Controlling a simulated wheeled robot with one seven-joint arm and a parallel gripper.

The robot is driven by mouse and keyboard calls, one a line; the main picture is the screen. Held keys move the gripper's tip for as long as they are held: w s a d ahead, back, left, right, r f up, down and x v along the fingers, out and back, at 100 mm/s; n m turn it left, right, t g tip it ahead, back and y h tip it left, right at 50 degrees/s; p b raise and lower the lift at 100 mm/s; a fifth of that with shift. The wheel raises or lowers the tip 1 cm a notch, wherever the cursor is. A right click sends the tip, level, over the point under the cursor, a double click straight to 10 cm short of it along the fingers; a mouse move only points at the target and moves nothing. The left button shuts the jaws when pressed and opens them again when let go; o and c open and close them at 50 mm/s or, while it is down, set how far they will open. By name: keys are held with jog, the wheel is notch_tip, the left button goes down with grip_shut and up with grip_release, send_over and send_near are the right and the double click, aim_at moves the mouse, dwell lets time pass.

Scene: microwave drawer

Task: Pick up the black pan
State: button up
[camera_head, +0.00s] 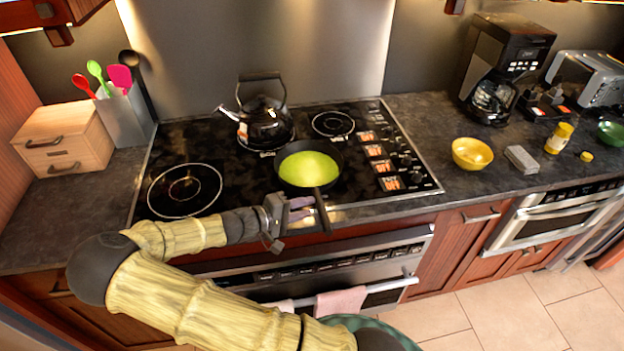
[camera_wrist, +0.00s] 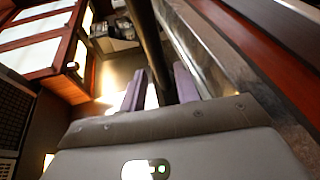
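The black pan (camera_head: 310,189) sits on the stovetop, with a yellow-green surface inside it. Its dark handle points toward the front edge of the stove.
A kettle (camera_head: 265,124) stands behind the pan. A yellow bowl (camera_head: 472,153), a grey block (camera_head: 521,159) and a coffee maker (camera_head: 503,70) are on the right counter. A utensil holder (camera_head: 125,117) and wooden box (camera_head: 64,140) are at left. The oven handle with a pink towel (camera_head: 341,302) is below.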

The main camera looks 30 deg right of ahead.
aim_at(319, 202)
jog(key=shift+d+p, duration=0.35)
jog(key=shift+d, duration=0.2)
jog(key=p+x, duration=0.1)
jog(key=x, duration=0.2)
jog(key=shift+s+d, duration=0.1)
jog(key=shift+d, duration=0.2)
jog(key=shift+d+f, duration=0.15)
jog(key=shift+d, duration=0.1)
grip_shut()
